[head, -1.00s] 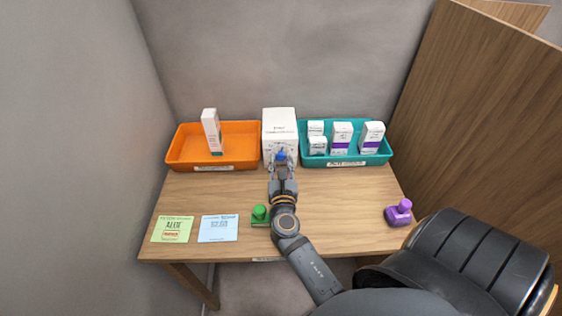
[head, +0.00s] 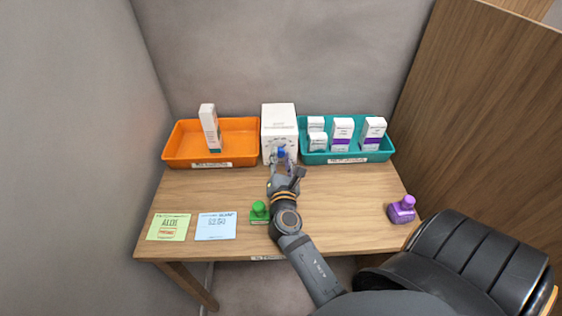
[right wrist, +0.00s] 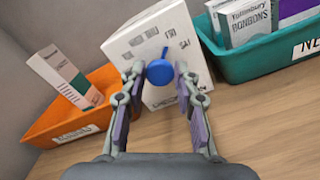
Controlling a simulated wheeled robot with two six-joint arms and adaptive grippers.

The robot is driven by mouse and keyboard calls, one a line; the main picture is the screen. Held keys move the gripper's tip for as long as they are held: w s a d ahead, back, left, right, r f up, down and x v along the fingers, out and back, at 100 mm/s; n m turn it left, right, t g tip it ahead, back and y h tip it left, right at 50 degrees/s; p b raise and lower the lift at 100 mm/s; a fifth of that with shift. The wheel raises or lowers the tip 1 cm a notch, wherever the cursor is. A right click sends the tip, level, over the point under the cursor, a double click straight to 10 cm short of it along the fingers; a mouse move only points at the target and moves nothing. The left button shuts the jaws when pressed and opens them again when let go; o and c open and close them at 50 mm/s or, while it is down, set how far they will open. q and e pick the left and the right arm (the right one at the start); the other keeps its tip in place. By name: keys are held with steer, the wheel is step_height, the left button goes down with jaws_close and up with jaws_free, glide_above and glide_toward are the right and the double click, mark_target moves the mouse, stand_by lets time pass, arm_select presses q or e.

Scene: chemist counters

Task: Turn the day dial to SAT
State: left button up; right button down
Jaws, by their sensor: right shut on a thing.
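The white box (head: 279,119) with the day dial stands upright at the back of the table, between two trays. Its blue dial (head: 282,153) is on the front face and shows larger in the right wrist view (right wrist: 160,72). Small print surrounds the dial; a mark like SAT is at its upper right, but I cannot read the pointed day surely. My right gripper (head: 284,160) is in front of the box, with its fingers (right wrist: 159,74) on both sides of the dial, shut on it. The box looks tilted in the wrist view. My left gripper is not in view.
An orange tray (head: 182,140) holding one carton (head: 210,128) is left of the box. A teal tray (head: 311,157) with several cartons is right. A green stamp (head: 259,210), two cards and a purple stamp (head: 402,209) are nearer the front. The table's middle right is clear.

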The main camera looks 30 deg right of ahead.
steer(key=m+b, duration=0.2)
steer(key=m, duration=0.2)
steer(key=shift+f+m, duration=0.1)
steer(key=shift+m, duration=0.3)
steer(key=shift+m+b, duration=0.45)
steer(key=shift+m, duration=0.25)
steer(key=c, duration=1.4)
jaws_free()
steer(key=o, duration=0.4)
steer(key=shift+w, duration=0.1)
